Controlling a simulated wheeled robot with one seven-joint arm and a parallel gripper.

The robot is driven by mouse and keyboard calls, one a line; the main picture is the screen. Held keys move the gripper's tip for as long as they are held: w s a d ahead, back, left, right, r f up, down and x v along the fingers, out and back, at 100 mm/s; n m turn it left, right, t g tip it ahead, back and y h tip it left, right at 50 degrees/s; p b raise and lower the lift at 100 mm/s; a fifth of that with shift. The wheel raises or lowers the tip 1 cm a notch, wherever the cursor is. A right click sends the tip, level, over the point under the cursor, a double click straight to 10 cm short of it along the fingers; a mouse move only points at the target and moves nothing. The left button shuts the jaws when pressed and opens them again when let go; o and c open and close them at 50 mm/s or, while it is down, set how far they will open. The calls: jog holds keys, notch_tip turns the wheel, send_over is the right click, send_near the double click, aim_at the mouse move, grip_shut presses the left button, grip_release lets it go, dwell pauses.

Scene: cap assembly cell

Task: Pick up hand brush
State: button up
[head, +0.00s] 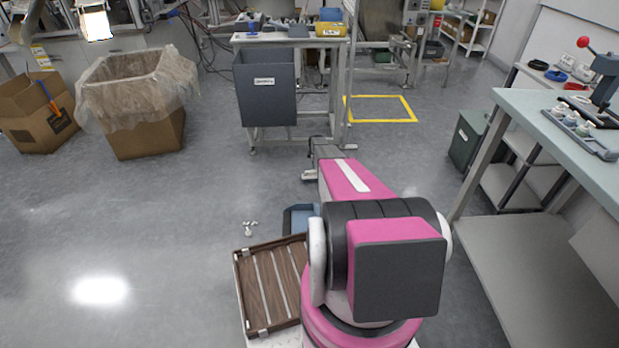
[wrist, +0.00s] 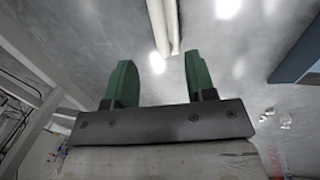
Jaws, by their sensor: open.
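I cannot make out the hand brush for sure in either view. A small blue item (head: 252,27) lies on the back worktable (head: 262,37), and a thin blue stick (head: 47,95) leans in the open cardboard box at the far left; both are too small to identify. In the wrist view my gripper (wrist: 160,80) has its two green fingers wide apart with nothing between them. In the head view my arm reaches forward over the floor toward the back worktable, and the fingers cannot be made out.
A grey bin (head: 265,92) hangs on the back worktable's front. A plastic-lined carton (head: 148,140) stands left of it. A workbench (head: 520,115) with a fixture tray (head: 590,143) stands at right. Small white pieces (head: 250,229) lie on the floor. The left middle floor is clear.

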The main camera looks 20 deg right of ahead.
aim_at(314, 171)
jog(key=f, duration=0.3)
jog(key=w+f, duration=0.1)
jog(key=f, duration=0.2)
jog(key=w+f, duration=0.1)
jog(key=f, duration=0.3)
jog(key=shift+d, duration=0.2)
jog(key=shift+r, duration=0.1)
jog(key=c, duration=0.9)
